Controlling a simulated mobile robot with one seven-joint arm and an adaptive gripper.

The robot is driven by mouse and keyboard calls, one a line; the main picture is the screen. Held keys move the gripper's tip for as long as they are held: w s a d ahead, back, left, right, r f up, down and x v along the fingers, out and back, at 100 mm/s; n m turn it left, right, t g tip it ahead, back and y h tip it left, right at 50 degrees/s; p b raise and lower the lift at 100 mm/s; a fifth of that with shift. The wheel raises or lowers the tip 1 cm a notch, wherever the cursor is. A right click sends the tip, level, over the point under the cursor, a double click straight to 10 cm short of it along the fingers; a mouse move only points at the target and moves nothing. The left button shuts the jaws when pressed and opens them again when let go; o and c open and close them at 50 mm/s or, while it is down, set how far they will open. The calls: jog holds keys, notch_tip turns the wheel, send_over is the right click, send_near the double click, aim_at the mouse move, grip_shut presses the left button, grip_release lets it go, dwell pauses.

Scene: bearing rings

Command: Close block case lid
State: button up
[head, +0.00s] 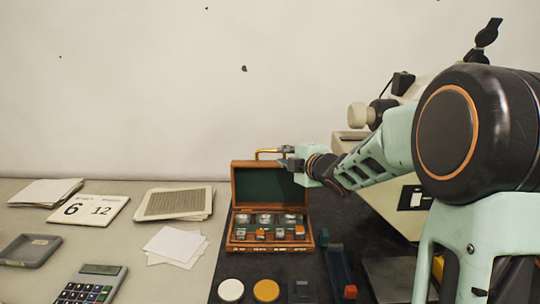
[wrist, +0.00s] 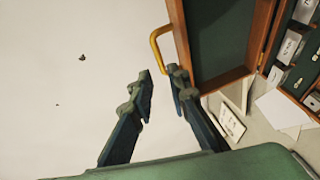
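The wooden block case (head: 242,240) stands on the dark mat with its lid (head: 268,187) open and roughly upright, green lining showing. Several metal and orange blocks sit in its base. The lid also shows in the wrist view (wrist: 222,40), with a yellow handle (wrist: 155,42) on its outer edge. In the head view the handle (head: 262,152) is by the lid's top edge. My gripper (head: 288,162) is at the lid's top right. In the wrist view my gripper (wrist: 160,76) is open, fingers apart, with the handle just beyond the tips. Contact cannot be told.
A white disc (head: 231,290) and an orange disc (head: 266,290) lie in front of the case. A blue tool (head: 339,272) is to its right, near a beige machine (head: 397,200). Papers (head: 175,246), a calculator (head: 90,285) and a grey tray (head: 28,250) lie left.

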aim_at(271, 151)
jog(key=x, duration=1)
jog(key=shift+w+a, duration=0.1)
jog(key=shift+w, duration=0.25)
jog(key=shift+c, duration=0.3)
grip_shut()
